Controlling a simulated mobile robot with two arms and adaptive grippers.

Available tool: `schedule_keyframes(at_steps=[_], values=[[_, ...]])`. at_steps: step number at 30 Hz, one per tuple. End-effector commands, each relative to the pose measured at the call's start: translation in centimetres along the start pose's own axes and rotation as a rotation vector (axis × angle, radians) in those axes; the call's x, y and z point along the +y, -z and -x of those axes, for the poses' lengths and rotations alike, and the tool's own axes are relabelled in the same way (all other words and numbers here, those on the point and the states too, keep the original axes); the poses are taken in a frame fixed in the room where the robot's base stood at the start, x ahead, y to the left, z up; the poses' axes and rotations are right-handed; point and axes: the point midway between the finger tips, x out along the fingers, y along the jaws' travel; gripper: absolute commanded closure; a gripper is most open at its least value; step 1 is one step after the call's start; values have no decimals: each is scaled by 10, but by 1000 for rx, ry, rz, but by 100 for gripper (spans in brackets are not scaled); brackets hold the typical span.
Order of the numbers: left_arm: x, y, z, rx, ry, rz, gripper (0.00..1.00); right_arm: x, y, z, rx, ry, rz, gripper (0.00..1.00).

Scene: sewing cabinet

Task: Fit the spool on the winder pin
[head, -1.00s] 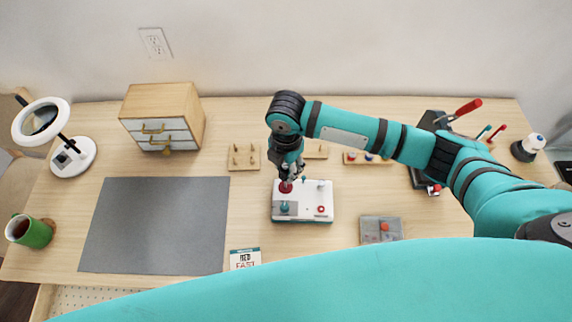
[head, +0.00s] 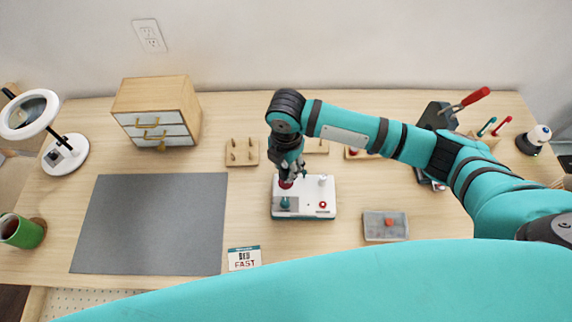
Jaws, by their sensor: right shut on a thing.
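A white winder (head: 309,197) with a grey patch, a teal knob (head: 286,202), a white post (head: 322,181) and a red ring (head: 323,205) sits on the table in the middle of the head view. My right gripper (head: 287,179) points down over its back left part. It is shut on a dark red spool (head: 285,184), which shows just below the fingertips. The winder pin is hidden by the gripper and spool, so I cannot tell whether the spool is around it. My left gripper is not in view.
A wooden peg board (head: 242,153) stands behind and left of the winder. A grey tray (head: 385,226) with an orange-red piece lies to the right. A grey mat (head: 150,225) and a small drawer cabinet (head: 156,112) are at left. A card (head: 244,258) lies in front.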

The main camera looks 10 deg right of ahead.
Motion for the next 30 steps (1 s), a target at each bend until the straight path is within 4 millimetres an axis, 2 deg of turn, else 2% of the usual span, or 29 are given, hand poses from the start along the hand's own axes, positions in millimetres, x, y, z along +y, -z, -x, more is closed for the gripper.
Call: schedule_keyframes(at_steps=[30], values=[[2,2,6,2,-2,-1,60,0,0,-4,0,0,1,83]])
